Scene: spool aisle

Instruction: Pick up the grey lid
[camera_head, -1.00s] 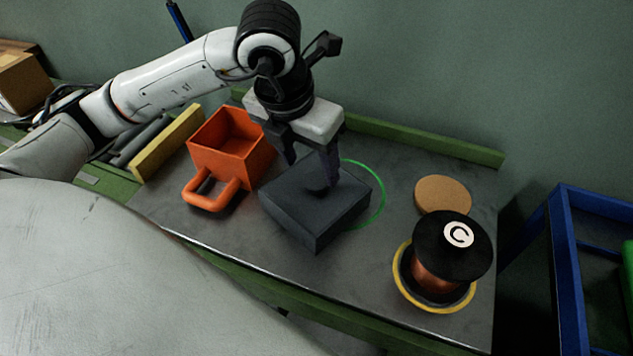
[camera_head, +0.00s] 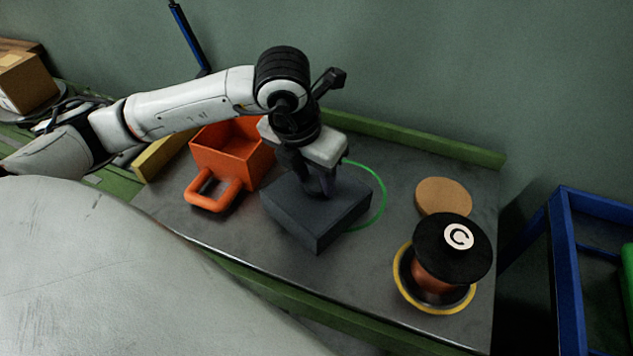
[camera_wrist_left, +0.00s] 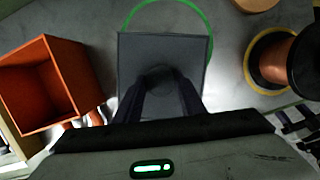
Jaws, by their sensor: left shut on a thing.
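The grey lid (camera_head: 303,222) is a dark square block-like piece on the table, partly inside a green ring marking. It also shows in the left wrist view (camera_wrist_left: 136,56), with a round knob at its middle between my fingers. My left gripper (camera_head: 321,192) points down over the lid and is shut on its knob, which the fingers mostly hide. The lid appears to rest on the box or table below; I cannot tell whether it is a separate piece there. My right gripper is not in view.
An orange handled bin (camera_head: 228,160) stands close left of the lid. A black-topped spool marked C (camera_head: 452,250) stands in a yellow ring at right, with a cork disc (camera_head: 443,196) behind it. A blue frame (camera_head: 566,270) is beyond the table's right edge.

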